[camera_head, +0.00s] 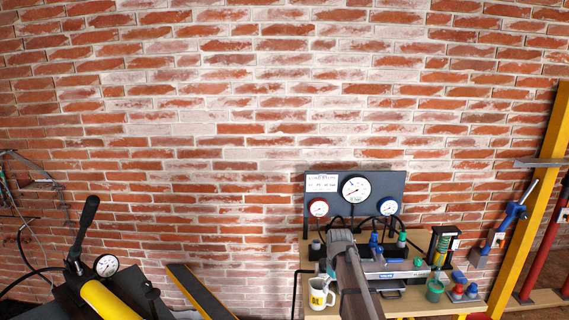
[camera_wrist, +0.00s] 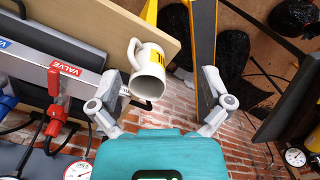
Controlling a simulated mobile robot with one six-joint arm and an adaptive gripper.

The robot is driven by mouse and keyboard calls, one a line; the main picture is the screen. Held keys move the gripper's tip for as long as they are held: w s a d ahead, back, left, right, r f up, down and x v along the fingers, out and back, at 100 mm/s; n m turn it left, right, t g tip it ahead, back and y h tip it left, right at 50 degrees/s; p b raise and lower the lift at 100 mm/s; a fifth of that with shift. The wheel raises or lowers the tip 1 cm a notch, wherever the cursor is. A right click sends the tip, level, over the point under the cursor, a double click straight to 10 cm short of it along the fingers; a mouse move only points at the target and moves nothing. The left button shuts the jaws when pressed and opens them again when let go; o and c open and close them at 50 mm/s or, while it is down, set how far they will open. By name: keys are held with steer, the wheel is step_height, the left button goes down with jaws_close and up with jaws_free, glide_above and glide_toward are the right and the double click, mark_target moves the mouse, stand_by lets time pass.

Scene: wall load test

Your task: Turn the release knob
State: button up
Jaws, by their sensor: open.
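My gripper (camera_wrist: 164,84) is open and empty in the wrist view, its two grey fingers wide apart. A white mug (camera_wrist: 148,74) lies in view between the fingers, nearer the left one; I cannot tell the distance. In the head view a hand pump with a yellow cylinder (camera_head: 104,299), a black lever (camera_head: 85,226) and a round gauge (camera_head: 107,265) stands at the lower left. A small black part (camera_head: 153,291) shows just right of it; I cannot tell if this is the release knob. My gripper's fingers cannot be made out in the head view.
A wooden bench (camera_head: 450,307) holds valves, bottles and cups below a gauge panel (camera_head: 381,182). The mug (camera_head: 320,293) stands at its left end. A black board with a yellow edge (camera_head: 198,291) leans between pump and bench. A brick wall (camera_head: 240,130) fills the back.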

steer(key=s+f+m+b, duration=0.2)
steer(key=s+m, duration=0.1)
steer(key=s, duration=0.8)
steer(key=s+f+m+b, duration=0.2)
steer(key=s+m, duration=0.2)
steer(key=s, duration=0.7)
steer(key=shift+f, duration=0.4)
steer(key=shift+s+d, duration=0.1)
steer(key=shift+d, duration=0.05)
stand_by(2.4)
